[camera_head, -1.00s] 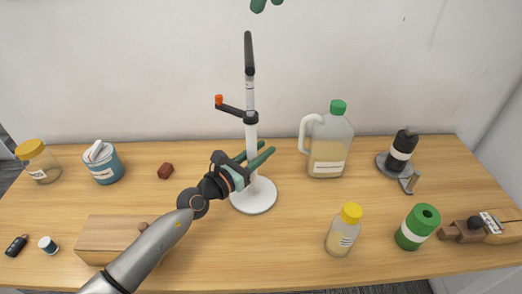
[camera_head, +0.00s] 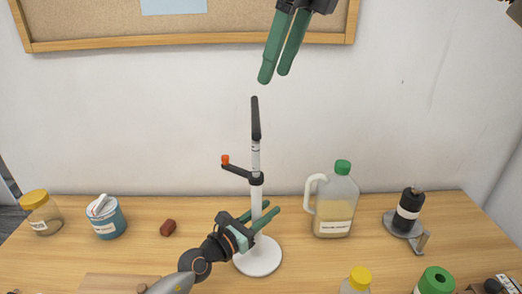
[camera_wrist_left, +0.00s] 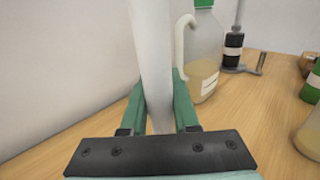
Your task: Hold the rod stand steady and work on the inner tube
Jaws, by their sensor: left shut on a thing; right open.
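The rod stand has a white round base (camera_head: 258,262) and a white upright pole (camera_head: 257,194). A black clamp collar with a side lever ending in an orange knob (camera_head: 225,160) sits on the pole. The thinner inner tube (camera_head: 256,155) rises above the collar and ends in a black top piece (camera_head: 255,118). My left gripper (camera_head: 268,212) is shut on the pole, below the collar; the left wrist view shows the pole (camera_wrist_left: 152,60) between its fingers. My right gripper (camera_head: 274,77) is open and empty, pointing down just above the black top piece, apart from it.
A jug with a green cap (camera_head: 336,210) stands right of the stand. Farther right are a black bottle on a grey base (camera_head: 408,212) and a green roll (camera_head: 436,280). A jar (camera_head: 40,215), a blue tub (camera_head: 106,220) and a small red-brown block (camera_head: 168,228) stand left. A corkboard (camera_head: 100,25) hangs behind.

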